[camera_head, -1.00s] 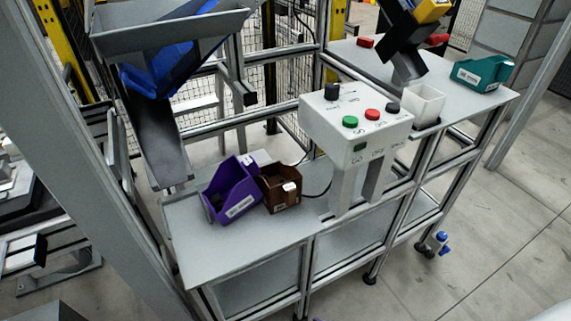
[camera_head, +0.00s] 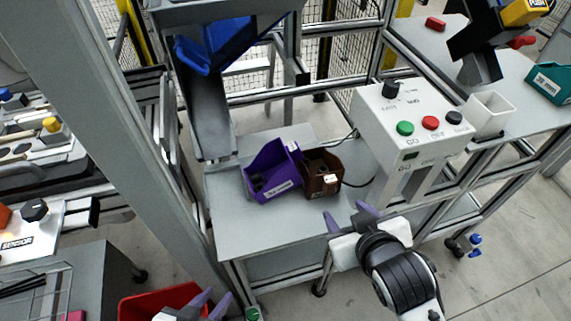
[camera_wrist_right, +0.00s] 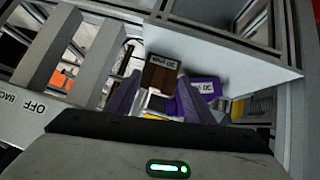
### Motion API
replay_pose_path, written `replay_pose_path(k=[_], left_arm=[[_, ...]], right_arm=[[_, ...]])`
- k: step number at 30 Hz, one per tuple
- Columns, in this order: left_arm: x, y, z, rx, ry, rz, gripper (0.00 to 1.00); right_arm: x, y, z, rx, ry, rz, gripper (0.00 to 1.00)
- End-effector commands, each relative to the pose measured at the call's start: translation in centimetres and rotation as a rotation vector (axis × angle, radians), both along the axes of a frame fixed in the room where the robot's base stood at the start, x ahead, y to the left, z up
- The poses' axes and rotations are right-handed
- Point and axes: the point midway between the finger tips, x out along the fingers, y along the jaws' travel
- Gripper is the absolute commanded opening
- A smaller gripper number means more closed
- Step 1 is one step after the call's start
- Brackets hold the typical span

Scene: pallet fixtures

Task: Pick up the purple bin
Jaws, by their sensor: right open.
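The purple bin (camera_head: 262,185) stands on the left part of the grey table (camera_head: 240,235), with a white label on its front. It holds small dark items. A brown bin (camera_head: 323,175) stands right beside it. My right gripper (camera_head: 348,215) is open and empty in front of the table, to the right of and nearer than both bins. In the right wrist view, the brown bin (camera_wrist_right: 160,74) shows between the fingers, and the purple bin (camera_wrist_right: 207,86) is partly hidden behind the right finger. My left gripper (camera_head: 211,302) is at the bottom edge, fingers apart, partly cut off.
A white control box (camera_head: 410,125) with coloured buttons stands right of the bins. A grey chute (camera_head: 207,115) with a blue bin (camera_head: 215,50) above it is behind left. A red container (camera_head: 150,303) lies by my left gripper. A grey post (camera_head: 110,140) rises at left.

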Motion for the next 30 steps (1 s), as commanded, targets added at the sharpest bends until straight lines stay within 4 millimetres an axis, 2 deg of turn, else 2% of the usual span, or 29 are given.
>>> replay_pose_path(k=[1,4,6,10,14,21,26,30], left_arm=[[0.0,0.0,0.5,0.0,-0.002,0.0,0.31],[0.1,0.0,0.2,-0.001,-0.005,0.0,0.31],[0.1,0.1,0.1,0.0,-0.004,0.0,0.31],[0.4,0.1,0.2,0.001,-0.008,-0.001,0.31],[0.6,0.0,0.3,0.001,-0.012,-0.002,0.31],[0.5,-0.1,0.1,0.001,-0.01,-0.004,0.31],[0.5,-0.1,0.1,0.0,-0.009,-0.004,0.31],[0.3,-0.1,0.0,0.0,-0.006,-0.004,0.31]], right_arm=[[1.8,1.4,2.5,-0.014,-0.068,0.023,0.48],[4.5,5.3,4.6,-0.024,-0.218,0.106,0.48],[5.5,7.2,6.0,-0.029,-0.291,0.148,0.48],[6.2,8.8,7.2,-0.034,-0.35,0.183,0.48],[7.1,9.1,6.8,-0.034,-0.353,0.186,0.48],[10.1,9.9,5.5,-0.034,-0.351,0.185,0.48],[11.0,10.1,5.0,-0.032,-0.351,0.185,0.48],[12.5,10.5,3.8,-0.034,-0.35,0.185,0.48]])
